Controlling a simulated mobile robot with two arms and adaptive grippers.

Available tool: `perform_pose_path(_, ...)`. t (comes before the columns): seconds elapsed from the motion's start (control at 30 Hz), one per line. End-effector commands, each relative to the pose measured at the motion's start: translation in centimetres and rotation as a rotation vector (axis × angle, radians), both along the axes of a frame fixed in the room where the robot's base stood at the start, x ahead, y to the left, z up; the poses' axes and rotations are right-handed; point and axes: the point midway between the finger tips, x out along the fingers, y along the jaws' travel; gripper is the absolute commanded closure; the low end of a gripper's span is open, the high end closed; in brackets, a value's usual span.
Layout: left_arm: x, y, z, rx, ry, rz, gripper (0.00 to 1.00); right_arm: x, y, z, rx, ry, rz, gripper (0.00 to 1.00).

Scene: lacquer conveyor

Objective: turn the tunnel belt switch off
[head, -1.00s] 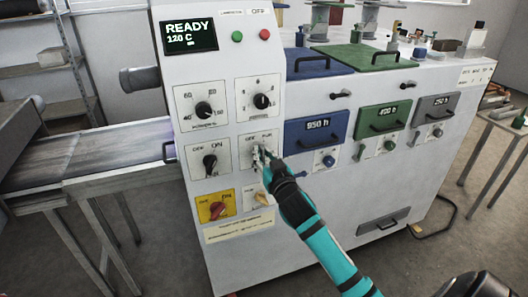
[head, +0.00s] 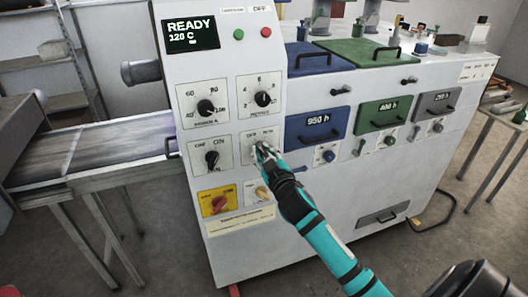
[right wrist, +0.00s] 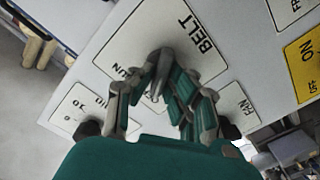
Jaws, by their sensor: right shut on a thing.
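The tunnel belt switch is on a white plate (head: 247,147) marked OFF and RUN on the machine's front panel. In the right wrist view the plate (right wrist: 135,38) reads BELT, and part of a dark grey knob (right wrist: 162,58) shows between the fingers. My right gripper (head: 263,153) is shut on this knob; its green and grey fingers also show in the right wrist view (right wrist: 163,90). The fingers cover much of the knob, so I cannot tell which mark it points to. My left gripper is not in view.
The fan switch (head: 212,158) is left of the belt plate, and two dials (head: 206,107) (head: 263,99) are above. A yellow plate with a red knob (head: 217,203) and a small beige-handled switch (head: 263,192) are below. The display (head: 190,33) reads READY.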

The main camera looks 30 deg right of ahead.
Motion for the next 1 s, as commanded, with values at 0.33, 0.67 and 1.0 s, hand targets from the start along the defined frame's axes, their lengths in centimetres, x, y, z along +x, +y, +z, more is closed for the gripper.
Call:
perform_pose_path(0.33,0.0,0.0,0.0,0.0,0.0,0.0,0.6,0.0,0.0,0.0,-0.007,0.0,0.0,0.83)
perform_pose_path(0.67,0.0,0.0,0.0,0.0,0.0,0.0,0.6,0.0,0.0,0.0,-0.004,0.0,0.0,0.64)
perform_pose_path(1.0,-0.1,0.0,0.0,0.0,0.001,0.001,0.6,-3.3,0.8,-0.1,-0.002,0.002,0.001,0.64)
